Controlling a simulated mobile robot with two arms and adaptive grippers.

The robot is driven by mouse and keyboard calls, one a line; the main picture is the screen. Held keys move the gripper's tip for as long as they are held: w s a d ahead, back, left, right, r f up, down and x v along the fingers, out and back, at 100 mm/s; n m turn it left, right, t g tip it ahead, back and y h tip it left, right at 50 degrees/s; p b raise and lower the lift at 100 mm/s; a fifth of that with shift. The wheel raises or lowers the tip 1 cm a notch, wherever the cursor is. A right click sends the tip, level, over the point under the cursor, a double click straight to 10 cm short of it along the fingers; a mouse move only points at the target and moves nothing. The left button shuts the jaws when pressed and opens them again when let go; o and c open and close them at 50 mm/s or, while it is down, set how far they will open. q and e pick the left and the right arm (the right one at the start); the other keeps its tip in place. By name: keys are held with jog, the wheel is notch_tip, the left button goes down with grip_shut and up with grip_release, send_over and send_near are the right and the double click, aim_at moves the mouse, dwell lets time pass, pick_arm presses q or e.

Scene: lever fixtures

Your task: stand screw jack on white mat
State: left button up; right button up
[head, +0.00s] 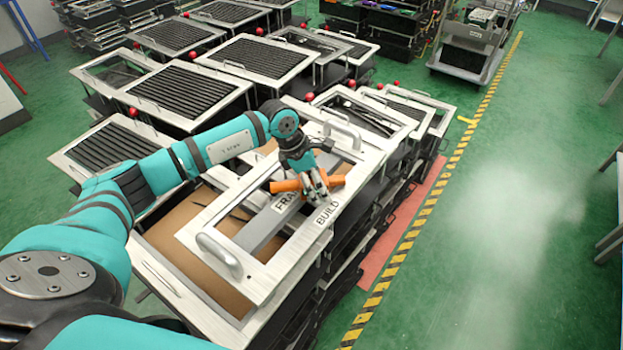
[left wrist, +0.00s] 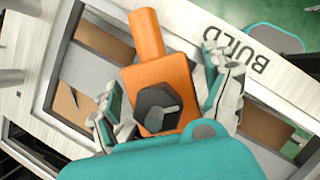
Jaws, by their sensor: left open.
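An orange tool with a dark hexagonal part, which I take for the screw jack (head: 285,186), shows on both sides of my left gripper (head: 316,192). It seems to lie on its side on or above a white framed panel. In the left wrist view the jack (left wrist: 148,38) sits between the spread fingers of my left gripper (left wrist: 168,103), with its round orange shaft pointing away. The fingers are open around it; I cannot tell whether they touch it. Pale flat surfaces (left wrist: 95,75) show beneath it, but I cannot tell which is the white mat. My right gripper is out of view.
The white panel (head: 278,275) has metal handles (head: 218,252) and black lettering, with brown board below. Several similar framed racks with red knobs stand behind and left. A yellow-black floor stripe (head: 408,235) runs at the right, with open green floor beyond.

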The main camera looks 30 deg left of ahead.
pick_arm(q)
jog(key=c, duration=1.4)
jog(key=shift+c, duration=0.2)
jog(key=shift+w+r, duration=0.1)
